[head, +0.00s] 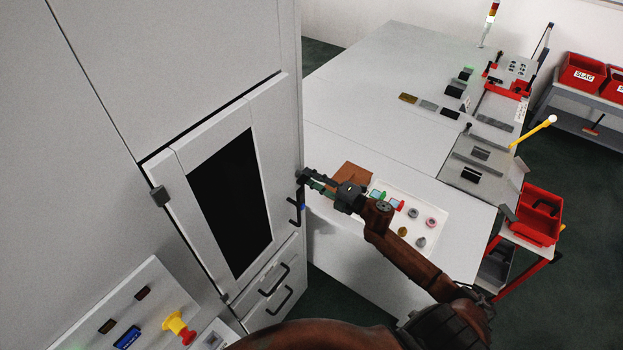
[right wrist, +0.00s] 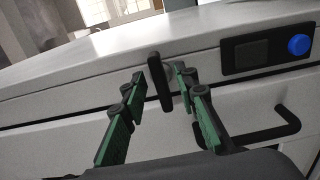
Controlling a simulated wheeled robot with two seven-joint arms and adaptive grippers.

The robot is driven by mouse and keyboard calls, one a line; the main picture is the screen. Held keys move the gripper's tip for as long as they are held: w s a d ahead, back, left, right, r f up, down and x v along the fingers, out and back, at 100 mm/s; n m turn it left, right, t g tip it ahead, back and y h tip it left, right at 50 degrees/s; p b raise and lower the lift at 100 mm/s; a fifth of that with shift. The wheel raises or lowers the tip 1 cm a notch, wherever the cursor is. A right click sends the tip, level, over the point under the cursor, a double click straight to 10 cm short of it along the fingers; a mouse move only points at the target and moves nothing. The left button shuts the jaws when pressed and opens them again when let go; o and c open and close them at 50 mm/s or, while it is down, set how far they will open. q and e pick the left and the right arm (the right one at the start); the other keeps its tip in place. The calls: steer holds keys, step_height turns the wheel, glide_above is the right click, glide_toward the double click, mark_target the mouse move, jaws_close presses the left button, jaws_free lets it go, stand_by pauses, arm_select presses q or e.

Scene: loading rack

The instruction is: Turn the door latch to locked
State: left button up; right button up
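The tall light-grey cabinet door (head: 182,165) with a dark window stands at the left in the head view and looks shut. The door latch (right wrist: 160,82) is a short black lever, standing upright in the right wrist view. My right gripper (head: 312,181) is at the door's right edge. In the right wrist view my right gripper (right wrist: 159,84) is open, with one green-padded finger on each side of the latch and gaps visible. The gripper largely hides the latch in the head view. My left gripper is not in view.
A black bar handle (head: 293,212) is just below the gripper. A dark plate with a blue button (right wrist: 298,45) is beside the latch. A white button panel (head: 432,215) lies under my right forearm. A lower panel with a red-yellow knob (head: 180,327) is at bottom left.

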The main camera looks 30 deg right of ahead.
steer(key=shift+s, duration=0.1)
steer(key=v, duration=1.2)
